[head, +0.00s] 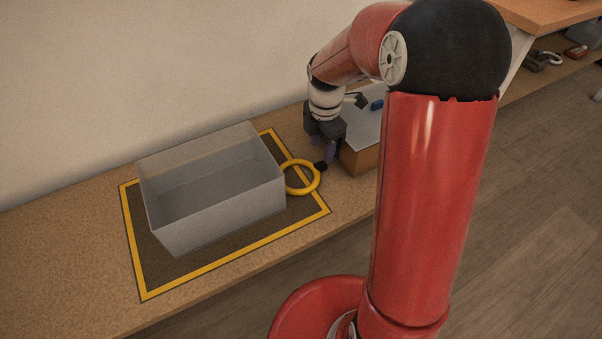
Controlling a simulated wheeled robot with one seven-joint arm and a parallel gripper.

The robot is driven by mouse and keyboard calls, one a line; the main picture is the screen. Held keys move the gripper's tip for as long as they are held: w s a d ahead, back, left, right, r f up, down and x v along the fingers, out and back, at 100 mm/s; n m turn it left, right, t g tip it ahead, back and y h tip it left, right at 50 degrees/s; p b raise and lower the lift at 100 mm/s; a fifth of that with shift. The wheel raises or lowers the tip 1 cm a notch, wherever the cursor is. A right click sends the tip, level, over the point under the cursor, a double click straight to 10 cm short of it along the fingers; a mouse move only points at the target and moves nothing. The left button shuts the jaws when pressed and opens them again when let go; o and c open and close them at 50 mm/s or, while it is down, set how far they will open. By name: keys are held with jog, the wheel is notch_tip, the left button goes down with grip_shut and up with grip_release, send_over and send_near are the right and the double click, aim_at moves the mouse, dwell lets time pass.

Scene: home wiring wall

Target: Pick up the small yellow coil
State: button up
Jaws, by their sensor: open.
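The small yellow coil (316,187) is a ring lying at the right side of a dark mat with a yellow border (231,246), close beside the grey bin. My gripper (322,166) points down at the coil's upper right edge. Its jaws are open, and a dark fingertip is at or just above the ring. I cannot tell whether it touches the coil. Part of the gripper's far side is hidden.
An open grey bin (222,219) stands on the mat, left of the coil. A wooden box or block (361,160) with a light top stands right of my gripper, with small dark and blue items on it. The wall runs behind the bench (60,254).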

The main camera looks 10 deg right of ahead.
aim_at(320, 164)
notch_tip(320, 164, down, 6)
jog(key=shift+f, duration=0.1)
grip_shut()
dwell(0.5)
